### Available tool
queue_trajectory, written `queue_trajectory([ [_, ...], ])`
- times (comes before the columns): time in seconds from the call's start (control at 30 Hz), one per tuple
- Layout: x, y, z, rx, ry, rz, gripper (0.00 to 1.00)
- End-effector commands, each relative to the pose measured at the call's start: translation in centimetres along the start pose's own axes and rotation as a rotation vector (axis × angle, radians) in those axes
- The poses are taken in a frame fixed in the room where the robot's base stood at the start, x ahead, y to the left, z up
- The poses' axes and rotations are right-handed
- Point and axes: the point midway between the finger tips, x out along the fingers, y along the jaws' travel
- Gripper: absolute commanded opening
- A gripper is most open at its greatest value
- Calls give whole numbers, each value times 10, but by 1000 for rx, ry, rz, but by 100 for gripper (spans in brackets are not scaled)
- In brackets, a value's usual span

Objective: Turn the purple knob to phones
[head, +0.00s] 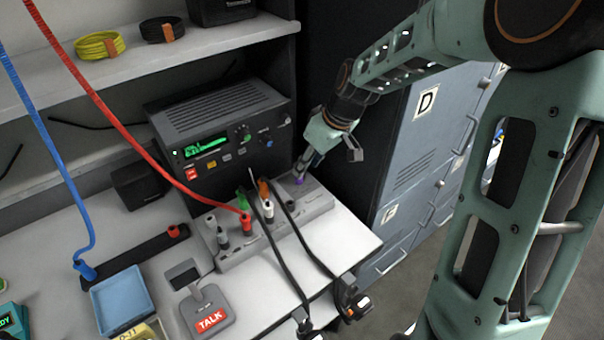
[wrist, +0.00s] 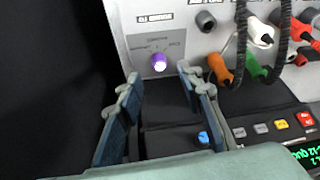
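The purple knob (wrist: 159,62) sits on the grey jack panel (wrist: 135,20). In the wrist view it appears just past my fingertips, in line with the gap between them. Small labels surround it, upside down and too small to read surely; its pointer direction is unclear. In the head view, the knob (head: 299,182) shows at the panel's far right end, partly hidden by my gripper (head: 307,163) close above it. My gripper (wrist: 158,76) is open and empty, one finger on each side of the gap. I cannot see contact with the knob.
Coloured plugs and black cables (head: 290,222) stand in the panel left of the knob. A radio (head: 222,130) with a green display is behind. Grey lockers (head: 420,150) are to the right.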

Motion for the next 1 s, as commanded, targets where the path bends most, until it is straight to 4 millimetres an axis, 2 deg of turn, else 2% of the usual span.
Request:
queue_trajectory([
  [0.03, 12, -1, 1, -2, -1, -3, 34],
  [0.1, 25, -1, 0, -1, -1, -3, 34],
  [0.3, 49, 0, 0, 1, -1, -1, 34],
  [0.7, 56, 1, 0, 1, 1, 2, 34],
  [1.0, 56, 1, 0, 0, 1, 2, 1],
])
